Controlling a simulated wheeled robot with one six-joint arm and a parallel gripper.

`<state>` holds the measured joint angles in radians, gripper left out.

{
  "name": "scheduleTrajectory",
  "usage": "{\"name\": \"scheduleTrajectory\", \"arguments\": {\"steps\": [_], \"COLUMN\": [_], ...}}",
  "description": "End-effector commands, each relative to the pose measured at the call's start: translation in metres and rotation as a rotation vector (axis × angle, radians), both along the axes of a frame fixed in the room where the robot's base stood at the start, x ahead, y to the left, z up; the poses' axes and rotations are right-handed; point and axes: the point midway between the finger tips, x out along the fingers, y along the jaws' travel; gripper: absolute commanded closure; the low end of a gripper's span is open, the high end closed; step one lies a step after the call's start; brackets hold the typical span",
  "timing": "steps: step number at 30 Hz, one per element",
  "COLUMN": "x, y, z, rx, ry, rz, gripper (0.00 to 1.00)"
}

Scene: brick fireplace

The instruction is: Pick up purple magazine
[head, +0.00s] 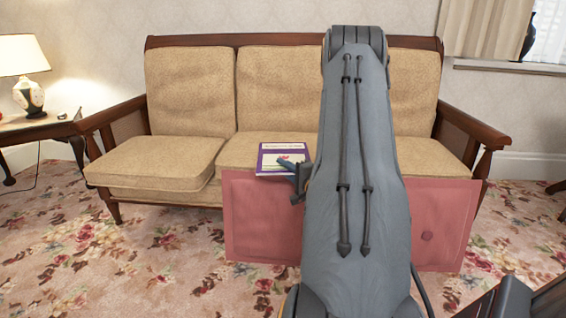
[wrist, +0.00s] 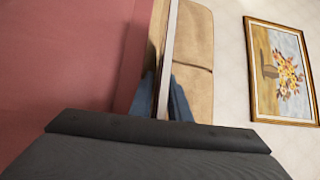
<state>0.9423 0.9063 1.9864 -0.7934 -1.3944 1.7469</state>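The purple magazine (head: 267,160) has a purple border, a white title band and a coloured picture. It is at the middle sofa seat, with its near edge over the top of the pink-red cloth. In the wrist view the magazine shows edge-on as a thin pale strip (wrist: 170,50) between the blue fingers of my gripper (wrist: 165,90), which look closed against both sides. A strip of seat and dark shadow show beside it. My arm hides part of the sofa.
The tan sofa (head: 190,90) has wooden arms. A pink-red cloth or panel (head: 262,225) covers its front. A side table (head: 40,128) with a lit lamp (head: 28,90) stands at left. A flower painting (wrist: 280,72) hangs on the wall. The flowered carpet (head: 150,270) is clear at left.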

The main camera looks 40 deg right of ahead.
Motion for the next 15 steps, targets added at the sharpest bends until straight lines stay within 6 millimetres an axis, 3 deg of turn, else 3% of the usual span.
{"name": "scheduleTrajectory", "arguments": {"steps": [6,9,15], "x": [0.0006,0.0005,0.0005], "y": [-0.0006,-0.0006,-0.0009], "z": [0.0011,0.001,0.0015], "rx": [0.0,0.0,0.0], "ry": [0.0,0.0,-0.001], "rz": [-0.001,-0.001,-0.001], "gripper": [0.84,1.0,1.0]}}
